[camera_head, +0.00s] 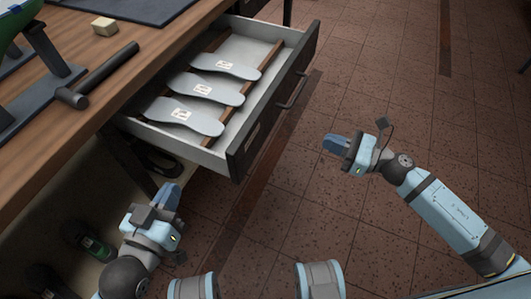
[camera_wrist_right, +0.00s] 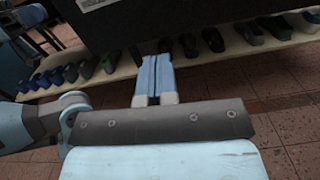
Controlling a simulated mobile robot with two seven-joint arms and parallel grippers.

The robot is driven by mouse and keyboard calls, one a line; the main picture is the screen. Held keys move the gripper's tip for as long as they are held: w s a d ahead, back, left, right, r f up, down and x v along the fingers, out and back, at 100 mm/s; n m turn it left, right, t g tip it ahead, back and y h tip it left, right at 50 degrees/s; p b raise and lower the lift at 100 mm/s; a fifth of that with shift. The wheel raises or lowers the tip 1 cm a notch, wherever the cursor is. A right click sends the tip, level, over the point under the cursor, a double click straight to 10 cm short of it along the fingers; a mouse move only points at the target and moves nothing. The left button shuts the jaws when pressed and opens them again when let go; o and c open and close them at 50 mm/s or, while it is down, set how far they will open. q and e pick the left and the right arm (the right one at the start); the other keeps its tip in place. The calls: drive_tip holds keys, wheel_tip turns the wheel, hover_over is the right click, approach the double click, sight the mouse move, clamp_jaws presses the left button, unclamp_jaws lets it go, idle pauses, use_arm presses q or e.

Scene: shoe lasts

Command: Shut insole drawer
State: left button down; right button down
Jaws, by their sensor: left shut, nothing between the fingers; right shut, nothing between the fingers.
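The insole drawer (camera_head: 215,143) stands pulled out from under the wooden bench in the head view. Several grey insoles (camera_head: 206,89) with small white labels lie inside it. Its dark front (camera_head: 240,158) has a bar handle (camera_head: 292,92) on the outer face. My right gripper (camera_head: 328,143) is shut and empty, in the air to the right of the drawer front and apart from it. In the right wrist view its blue fingers (camera_wrist_right: 154,75) are together. My left gripper (camera_head: 170,192) is shut and empty, below the drawer's near side and apart from it.
The wooden bench (camera_head: 60,140) holds a black hammer (camera_head: 98,77), a small wooden block (camera_head: 104,25) and a dark mat (camera_head: 125,5). A low shelf (camera_wrist_right: 100,81) with several shoes shows in the right wrist view. The tiled floor (camera_head: 400,90) to the drawer's right is clear.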

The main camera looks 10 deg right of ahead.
drive_tip(key=n, duration=0.1)
approach(269, 122)
drive_tip(key=x, duration=0.7)
drive_tip(key=shift+w+a, duration=0.15)
drive_tip(key=shift+a, duration=0.1)
drive_tip(key=shift+w+a, duration=0.1)
